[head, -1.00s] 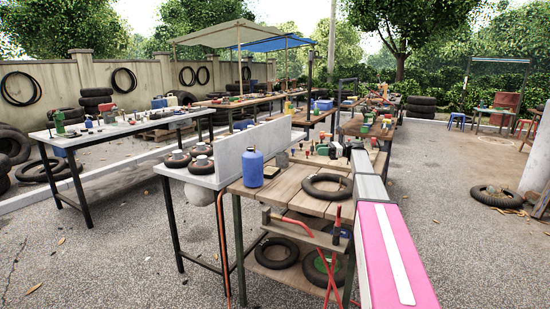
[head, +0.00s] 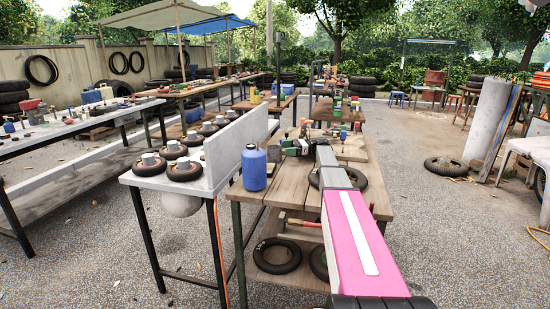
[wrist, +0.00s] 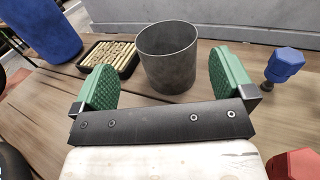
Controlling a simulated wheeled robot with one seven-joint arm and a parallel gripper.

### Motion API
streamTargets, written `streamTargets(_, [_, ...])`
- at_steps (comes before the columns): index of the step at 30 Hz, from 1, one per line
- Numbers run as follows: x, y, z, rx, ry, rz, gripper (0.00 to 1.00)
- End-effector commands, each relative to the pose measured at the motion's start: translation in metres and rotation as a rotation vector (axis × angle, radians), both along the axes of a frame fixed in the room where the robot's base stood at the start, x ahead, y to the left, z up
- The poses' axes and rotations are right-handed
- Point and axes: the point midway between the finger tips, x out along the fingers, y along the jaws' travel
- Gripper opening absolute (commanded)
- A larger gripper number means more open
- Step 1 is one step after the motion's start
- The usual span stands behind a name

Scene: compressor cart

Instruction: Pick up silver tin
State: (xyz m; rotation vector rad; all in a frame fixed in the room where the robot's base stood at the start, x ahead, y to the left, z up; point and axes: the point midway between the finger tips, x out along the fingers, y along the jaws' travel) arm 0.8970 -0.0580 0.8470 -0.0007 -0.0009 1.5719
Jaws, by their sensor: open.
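The silver tin (wrist: 167,57) is an open-topped grey metal cylinder, upright on the wooden bench in the wrist view. My gripper (wrist: 164,70) is open, with a green ribbed pad on each side. The tin stands ahead, between the lines of the two pads, and nothing is gripped. The tin's lower edge is clear of my dark palm bar.
A blue bottle (head: 254,168) and a dark tray of brass-coloured pieces (wrist: 108,57) stand left of the tin. A blue-capped bolt-like item (wrist: 284,64) is at right, with a red object (wrist: 294,164) nearer. A grey upright panel (wrist: 250,20) runs behind.

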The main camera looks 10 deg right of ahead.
Motion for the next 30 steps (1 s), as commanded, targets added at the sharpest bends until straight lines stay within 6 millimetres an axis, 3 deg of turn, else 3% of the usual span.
streamTargets(5, [-0.001,0.01,0.0,0.0,0.001,0.0,1.0])
streamTargets(15, [-0.001,0.059,0.0,0.0,0.001,0.0,1.0])
streamTargets(23, [0.0,0.063,0.0,0.0,0.001,-0.001,1.0])
streamTargets(24, [0.0,0.062,0.0,0.0,0.001,-0.001,0.94])
streamTargets(28, [0.0,0.062,0.0,0.0,0.001,-0.001,0.51])
streamTargets(30, [0.0,0.062,0.0,0.0,0.001,-0.001,0.49])
